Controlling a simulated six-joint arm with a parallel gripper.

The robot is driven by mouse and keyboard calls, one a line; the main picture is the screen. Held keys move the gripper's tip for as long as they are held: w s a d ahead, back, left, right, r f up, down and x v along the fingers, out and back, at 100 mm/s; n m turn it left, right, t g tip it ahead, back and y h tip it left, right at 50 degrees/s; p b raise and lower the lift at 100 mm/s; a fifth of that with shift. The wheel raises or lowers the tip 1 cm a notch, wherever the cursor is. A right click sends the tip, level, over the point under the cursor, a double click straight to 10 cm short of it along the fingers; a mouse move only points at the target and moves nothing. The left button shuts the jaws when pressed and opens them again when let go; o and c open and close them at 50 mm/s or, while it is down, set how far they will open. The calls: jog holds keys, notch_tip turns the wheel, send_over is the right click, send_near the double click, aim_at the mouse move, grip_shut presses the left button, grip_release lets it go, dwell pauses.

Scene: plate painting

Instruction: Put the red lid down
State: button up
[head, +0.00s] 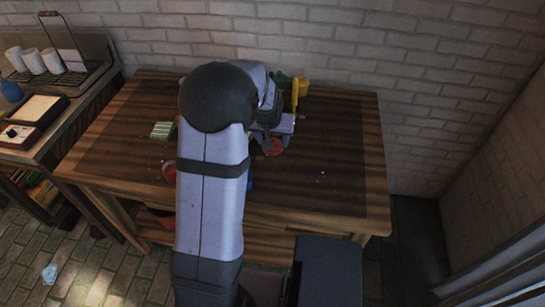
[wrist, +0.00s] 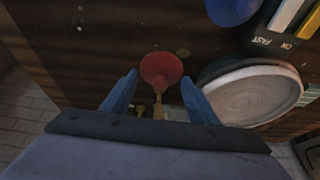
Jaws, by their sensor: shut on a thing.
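The red lid (wrist: 160,66) is a round red disc with a brass-coloured stem, between the two blue fingers of my gripper (wrist: 160,80) in the wrist view. My gripper is shut on it. In the head view the red lid (head: 273,147) shows just below my gripper (head: 271,138), over the dark wooden table (head: 335,150). I cannot tell whether the lid touches the tabletop. My arm hides much of the table's middle.
A pale round plate (wrist: 255,92) is right of the lid in the wrist view, with a blue thing (wrist: 231,10) beyond it. Yellow (head: 296,92) and green things stand at the back. A striped block (head: 162,131) lies left. The table's right side is mostly clear.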

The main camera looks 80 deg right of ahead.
jog(key=shift+f+p, duration=0.55)
jog(key=shift+f, duration=3.2)
jog(key=shift+f, duration=0.2)
jog(key=o, duration=1)
jog(key=shift+o, duration=0.2)
jog(key=shift+a+r, duration=0.15)
jog(key=shift+r, duration=0.45)
jog(key=b+v, duration=0.1)
jog(key=v, duration=1)
jog(key=shift+w+a, duration=0.1)
